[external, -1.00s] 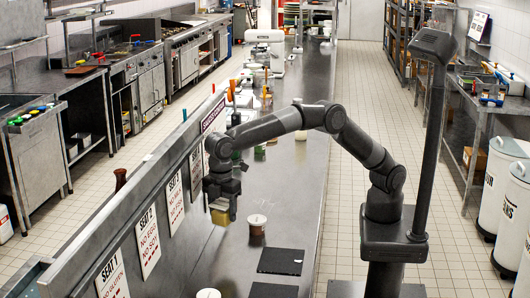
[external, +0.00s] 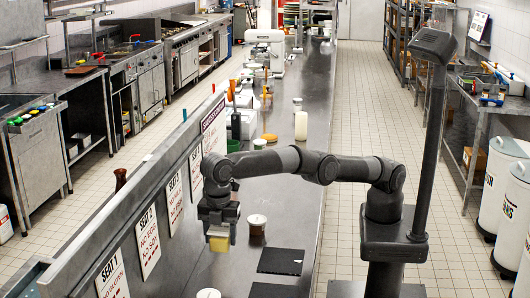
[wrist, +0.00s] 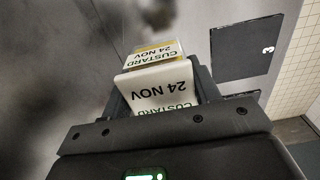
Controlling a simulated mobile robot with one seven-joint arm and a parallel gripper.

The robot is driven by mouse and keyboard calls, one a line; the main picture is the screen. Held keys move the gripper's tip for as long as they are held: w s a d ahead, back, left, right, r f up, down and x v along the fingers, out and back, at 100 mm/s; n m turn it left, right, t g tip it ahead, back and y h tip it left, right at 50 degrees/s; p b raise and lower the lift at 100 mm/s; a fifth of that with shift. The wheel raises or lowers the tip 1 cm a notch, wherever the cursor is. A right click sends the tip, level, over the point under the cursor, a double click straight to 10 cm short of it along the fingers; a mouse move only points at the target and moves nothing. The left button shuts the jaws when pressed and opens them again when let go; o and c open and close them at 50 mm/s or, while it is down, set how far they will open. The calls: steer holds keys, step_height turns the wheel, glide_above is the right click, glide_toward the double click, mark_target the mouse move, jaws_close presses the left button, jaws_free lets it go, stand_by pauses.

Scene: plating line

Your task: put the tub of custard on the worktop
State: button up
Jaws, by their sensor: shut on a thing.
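My gripper (external: 219,226) is shut on the tub of custard (external: 219,243), a small yellow tub with a pale upper part. It holds the tub over the near left part of the steel worktop (external: 188,268). In the wrist view the tub (wrist: 158,88) sits between the fingers, with white labels reading CUSTARD 24 NOV, upside down. I cannot tell whether its underside touches the worktop. The fingers hide its sides.
A brown tub with a white lid (external: 257,225) stands just right of my gripper. Dark mats (external: 280,262) lie nearer the right edge; one in the wrist view (wrist: 243,48) bears a 3. Another white lid (external: 208,294) is at the front. Seat signs (external: 146,240) line the left.

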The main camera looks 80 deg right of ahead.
mark_target(221, 244)
steer(key=shift+f, duration=4.95)
steer(key=shift+f, duration=0.1)
steer(key=o, duration=1.1)
step_height(221, 244, up, 7)
steer(key=shift+r, duration=0.35)
